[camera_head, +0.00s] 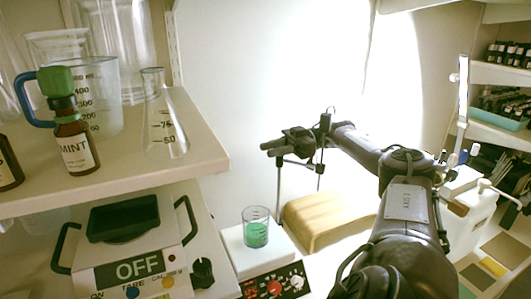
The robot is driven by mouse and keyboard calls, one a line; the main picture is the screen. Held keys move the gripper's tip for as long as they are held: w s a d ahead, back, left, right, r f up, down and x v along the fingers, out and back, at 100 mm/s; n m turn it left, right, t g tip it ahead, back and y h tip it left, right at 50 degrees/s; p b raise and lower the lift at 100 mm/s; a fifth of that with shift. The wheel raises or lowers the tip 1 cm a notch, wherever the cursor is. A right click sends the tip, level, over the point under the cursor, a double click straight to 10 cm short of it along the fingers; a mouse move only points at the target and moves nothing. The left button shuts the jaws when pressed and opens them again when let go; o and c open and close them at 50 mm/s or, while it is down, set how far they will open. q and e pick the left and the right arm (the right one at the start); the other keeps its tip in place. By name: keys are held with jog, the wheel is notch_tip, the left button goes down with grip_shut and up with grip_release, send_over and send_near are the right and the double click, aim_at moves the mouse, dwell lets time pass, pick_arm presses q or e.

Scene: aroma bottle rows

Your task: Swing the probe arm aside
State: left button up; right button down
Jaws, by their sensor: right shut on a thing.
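My right arm comes in from the lower right, and its dark gripper (300,142) is at the probe stand, shut on the probe arm. The dark probe arm (301,163) sticks out to the right from a thin upright post (278,190). A thin probe (320,180) hangs from it over the bench, right of the beaker and clear of it. The exact contact of the fingers is small and dark. A small beaker of green liquid (256,232) stands on the white hot plate (240,258). My left gripper is not in view.
A shelf (200,158) at upper left holds a MINT bottle (75,150), a measuring jug (100,90) and a flask (160,125). Below is a scale reading OFF (138,268). Racks of dark bottles (510,52) stand at right.

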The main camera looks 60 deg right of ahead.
jog(key=shift+f, duration=0.2)
jog(key=shift+a, duration=0.1)
jog(key=c, duration=1.1)
grip_release()
jog(key=shift+o, duration=0.2)
jog(key=shift+r, duration=0.15)
notch_tip(320, 180, up, 20)
jog(key=p, duration=0.5)
